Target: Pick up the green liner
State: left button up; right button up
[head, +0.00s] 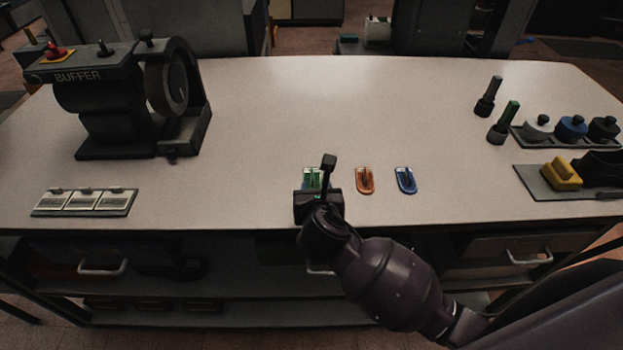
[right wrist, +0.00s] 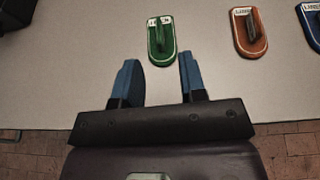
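The green liner (right wrist: 161,40) lies on the table just beyond the fingertips of my right gripper (right wrist: 158,62) in the right wrist view. The two blue-tipped fingers are apart with nothing between them. In the head view the green liner (head: 309,183) is partly hidden by my right gripper (head: 317,180), which is over the front of the table. An orange liner (head: 365,181) and a blue liner (head: 405,180) lie to the right of the green one. My left gripper is in neither view.
A buffer machine (head: 105,105) stands at the left back of the table (head: 270,110). A tray (head: 85,202) with white pieces lies at the front left. Two dark bottles (head: 488,97), several knobbed pots (head: 571,127) and a yellow block (head: 562,173) stand at the right. The table's middle is clear.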

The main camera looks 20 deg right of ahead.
aim_at(312, 173)
jog(key=shift+x, duration=4.75)
jog(key=shift+a, duration=0.1)
grip_shut()
